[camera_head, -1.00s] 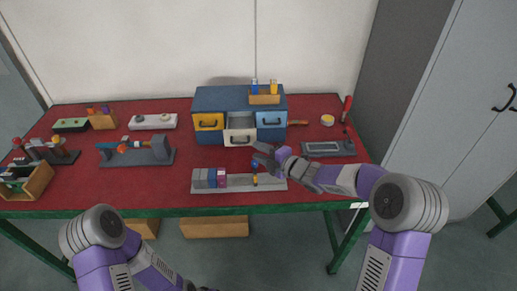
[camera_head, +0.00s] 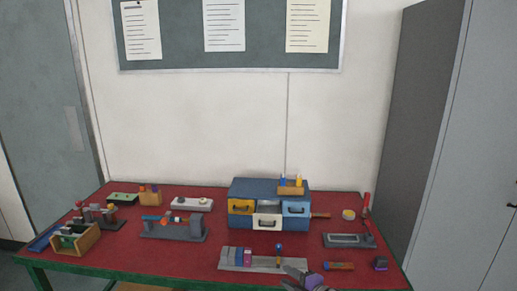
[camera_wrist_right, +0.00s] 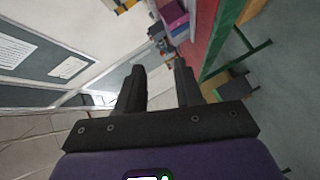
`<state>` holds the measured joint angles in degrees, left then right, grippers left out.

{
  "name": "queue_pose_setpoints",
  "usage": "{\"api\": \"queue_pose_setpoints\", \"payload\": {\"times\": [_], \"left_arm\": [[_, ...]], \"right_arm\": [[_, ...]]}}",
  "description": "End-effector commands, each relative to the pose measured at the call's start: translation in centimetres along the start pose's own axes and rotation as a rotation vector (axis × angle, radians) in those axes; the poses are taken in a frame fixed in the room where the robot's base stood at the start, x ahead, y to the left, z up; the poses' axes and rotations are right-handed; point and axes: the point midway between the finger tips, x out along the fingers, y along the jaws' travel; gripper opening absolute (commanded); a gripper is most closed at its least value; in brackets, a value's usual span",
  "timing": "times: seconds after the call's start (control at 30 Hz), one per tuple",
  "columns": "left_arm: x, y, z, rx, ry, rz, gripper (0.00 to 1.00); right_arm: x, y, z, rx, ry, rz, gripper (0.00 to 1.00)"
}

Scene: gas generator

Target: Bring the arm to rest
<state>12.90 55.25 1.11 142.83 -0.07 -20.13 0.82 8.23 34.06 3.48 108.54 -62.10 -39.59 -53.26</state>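My right gripper shows at the bottom edge of the head view (camera_head: 303,278), only its end in frame, low by the front edge of the red table (camera_head: 215,258). In the right wrist view its two dark fingers (camera_wrist_right: 158,88) stand apart with nothing between them, so it is open and empty. The rest of the right arm is out of the head view. My left arm and gripper are not in view.
A grey tray (camera_head: 231,265) with coloured blocks lies near the right gripper. A blue drawer cabinet (camera_head: 262,187) stands behind. Tall grey lockers (camera_head: 455,150) stand at right.

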Motion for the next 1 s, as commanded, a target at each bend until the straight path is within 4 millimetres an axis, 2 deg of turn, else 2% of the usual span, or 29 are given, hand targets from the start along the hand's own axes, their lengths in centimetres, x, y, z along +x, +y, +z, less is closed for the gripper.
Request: {"api": "queue_pose_setpoints", "payload": {"times": [0.2, 0.37, 0.47, 0.6, 0.7, 0.83, 0.9, 1.0], "left_arm": [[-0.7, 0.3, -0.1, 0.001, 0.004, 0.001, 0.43], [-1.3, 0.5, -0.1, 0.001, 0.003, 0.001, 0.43], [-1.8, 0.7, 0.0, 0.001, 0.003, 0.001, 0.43], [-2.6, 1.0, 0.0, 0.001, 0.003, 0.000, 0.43], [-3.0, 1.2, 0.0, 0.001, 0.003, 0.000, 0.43], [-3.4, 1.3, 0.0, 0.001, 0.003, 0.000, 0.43], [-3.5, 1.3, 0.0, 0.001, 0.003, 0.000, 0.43], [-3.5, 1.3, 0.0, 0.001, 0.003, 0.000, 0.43]], "right_arm": [[-0.6, -7.3, 1.0, 0.406, -0.122, -0.111, 0.36], [-2.2, -13.9, 1.0, 0.753, -0.260, -0.206, 0.36], [-4.3, -19.4, 0.2, 1.030, -0.396, -0.282, 0.36], [-9.4, -28.0, -2.5, 1.473, -0.684, -0.392, 0.36], [-13.4, -32.5, -5.2, 1.725, -0.903, -0.443, 0.36], [-17.5, -36.0, -8.1, 1.937, -1.139, -0.468, 0.36], [-19.0, -36.9, -9.1, 2.002, -1.225, -0.471, 0.36], [-20.0, -37.6, -9.8, 2.047, -1.289, -0.468, 0.36]]}}
